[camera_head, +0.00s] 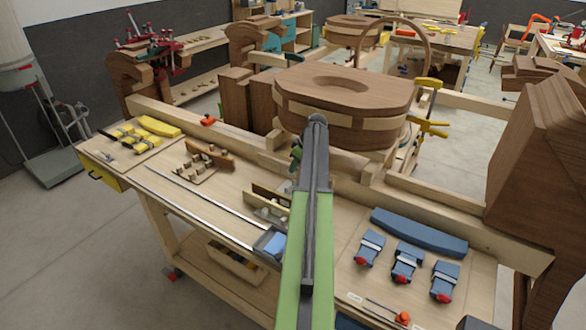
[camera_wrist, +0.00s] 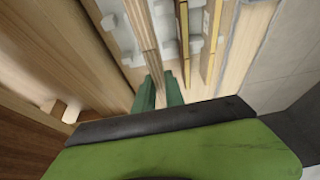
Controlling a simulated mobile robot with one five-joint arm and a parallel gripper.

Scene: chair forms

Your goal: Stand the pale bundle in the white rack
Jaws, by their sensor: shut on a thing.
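The pale bundle (camera_wrist: 142,40) is a long strip of light wood layers in the wrist view. My gripper (camera_wrist: 160,92), with green fingers, is shut on its near end. The white rack (camera_wrist: 196,46) shows in pieces beside and beyond the bundle, with white blocks on both sides of it. I cannot tell whether the bundle touches the rack or is above it. In the head view my arm covers the bundle, and only a bit of my green gripper (camera_head: 296,155) shows beside the dark arm end.
Thin boards (camera_wrist: 184,45) stand in the rack right of the bundle. In the head view, a large brown wooden form (camera_head: 340,105) stands just behind my gripper. Blue clamps (camera_head: 407,262) lie on the bench at right. A metal rail (camera_head: 200,195) runs along the bench's left.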

